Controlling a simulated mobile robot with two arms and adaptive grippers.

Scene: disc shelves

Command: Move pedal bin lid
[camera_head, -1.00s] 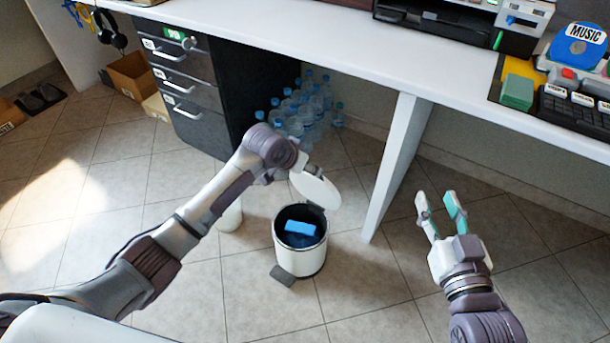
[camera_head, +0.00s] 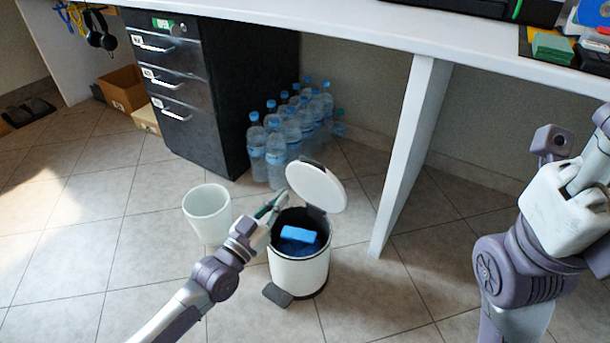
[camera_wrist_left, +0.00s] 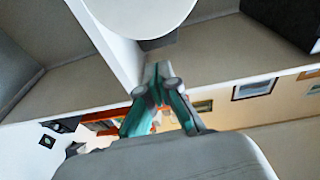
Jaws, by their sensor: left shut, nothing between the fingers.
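The pedal bin (camera_head: 299,268) is white with a dark inside and stands on the tiled floor. Its round white lid (camera_head: 317,188) is up, tilted back on the hinge. A blue block (camera_head: 298,234) lies inside the bin. My left gripper (camera_head: 277,202) is shut and empty at the bin's left rim, just left of the raised lid. In the left wrist view the shut teal fingers (camera_wrist_left: 157,72) point toward the lid's pale disc (camera_wrist_left: 140,12), which shows at the top edge. My right arm is at the right edge; its fingers are not visible.
A white cup-shaped container (camera_head: 207,222) stands left of the bin. Several water bottles (camera_head: 277,155) stand behind, beside the dark drawer unit (camera_head: 190,90). A white desk leg (camera_head: 405,160) is right of the bin. The floor in front is clear.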

